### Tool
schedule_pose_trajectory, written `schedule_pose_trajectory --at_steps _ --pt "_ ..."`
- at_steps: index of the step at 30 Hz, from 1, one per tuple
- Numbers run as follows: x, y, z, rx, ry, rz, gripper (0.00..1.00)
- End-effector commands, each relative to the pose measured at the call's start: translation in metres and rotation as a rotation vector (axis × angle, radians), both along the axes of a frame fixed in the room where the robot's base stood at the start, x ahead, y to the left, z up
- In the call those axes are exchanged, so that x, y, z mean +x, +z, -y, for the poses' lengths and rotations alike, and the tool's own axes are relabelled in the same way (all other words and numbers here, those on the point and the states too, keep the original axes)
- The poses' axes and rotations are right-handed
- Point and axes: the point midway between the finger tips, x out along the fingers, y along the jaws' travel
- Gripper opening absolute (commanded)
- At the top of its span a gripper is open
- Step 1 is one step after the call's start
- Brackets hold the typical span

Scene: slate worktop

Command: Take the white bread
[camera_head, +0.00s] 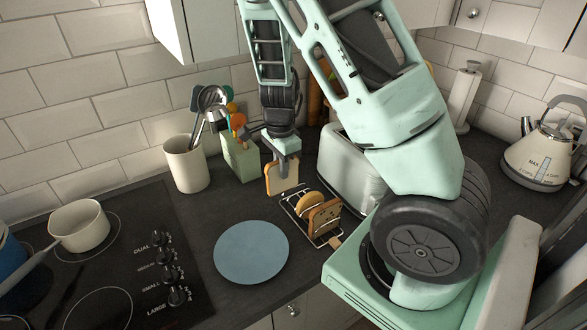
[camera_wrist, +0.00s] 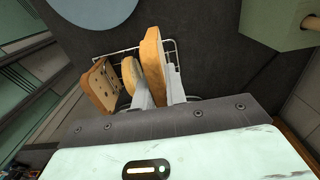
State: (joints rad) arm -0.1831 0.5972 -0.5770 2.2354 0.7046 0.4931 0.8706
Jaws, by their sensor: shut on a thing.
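A pale bread slice with a tan crust, the white bread (camera_head: 281,178), stands upright at the back end of a wire rack (camera_head: 291,208). My gripper (camera_head: 283,160) points down from above and is shut on the top of this slice. In the wrist view the slice (camera_wrist: 153,62) shows between the two light fingers (camera_wrist: 158,92). I cannot tell whether its lower edge is clear of the rack. Two other pieces stand in the rack: a small rounded slice (camera_head: 308,202) in the middle and a seeded brown slice (camera_head: 325,218) at the front.
A toaster (camera_head: 345,170) stands close to the right of the rack. A blue plate (camera_head: 251,252) lies front left. A utensil crock (camera_head: 187,165) and a green block (camera_head: 240,160) stand behind left. A hob with a saucepan (camera_head: 80,228) is at left, a kettle (camera_head: 540,155) far right.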

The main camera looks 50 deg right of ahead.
Motion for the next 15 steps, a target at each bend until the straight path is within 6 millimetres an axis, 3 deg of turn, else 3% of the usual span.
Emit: schedule_pose_trajectory --at_steps 9,15 --pt "0.023 -0.002 -0.091 0.0 0.01 0.002 0.0" --pt "0.033 -0.001 -0.13 0.0 0.005 0.001 0.0"
